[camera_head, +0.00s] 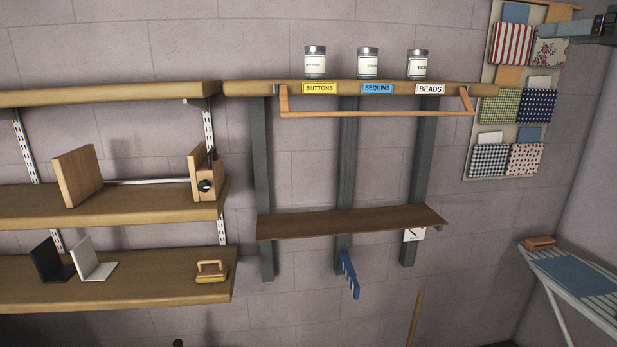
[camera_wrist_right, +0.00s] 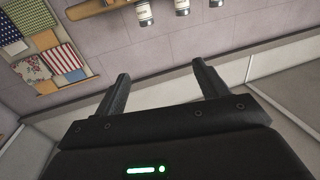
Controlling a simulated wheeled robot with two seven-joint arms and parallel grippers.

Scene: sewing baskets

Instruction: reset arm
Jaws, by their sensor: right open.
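My right gripper (camera_wrist_right: 161,70) is open and empty in the right wrist view, its two dark fingers spread apart with no object between them. In the head view, part of my right gripper (camera_head: 565,29) shows at the top right corner, in front of the wall organizer with fabric squares (camera_head: 499,75). It is well to the right of the shelves. My left gripper is not in view.
Three labelled jars (camera_head: 367,63) stand on the upper middle shelf (camera_head: 240,88), above tags reading BUTTONS, SEQUINS and BEADS. A brown lower shelf (camera_head: 340,222) is bare. Bookends and boxes sit on the left shelves (camera_head: 130,209). An ironing board (camera_head: 575,280) stands at right.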

